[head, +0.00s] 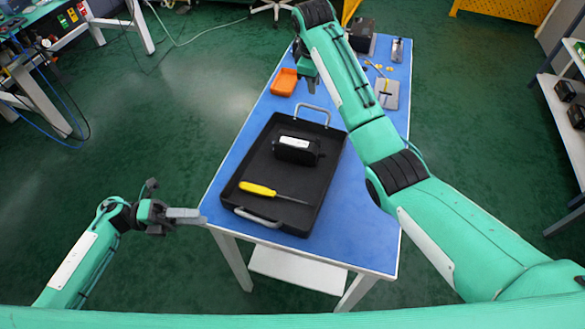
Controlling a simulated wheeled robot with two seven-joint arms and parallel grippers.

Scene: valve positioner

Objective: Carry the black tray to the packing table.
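The black tray (323,190) lies on a blue-topped table (358,240), with one metal handle (313,112) at its far end and another (257,217) at its near end. A black box-shaped device (297,151) with a white label and a yellow-handled screwdriver (258,189) lie in it. My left gripper (203,217) is empty at the table's near left corner, left of the near handle and apart from it; its finger gap is unclear. My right gripper (309,80) is above the table beyond the far handle, partly hidden by my arm; its fingers are not clear.
An orange bin (284,82) sits behind the tray. A grey plate (387,92), small brass parts and a dark box (361,35) are at the far right of the tabletop. Shelving (560,110) stands at right, a workbench (40,60) at left. Green floor at left is open.

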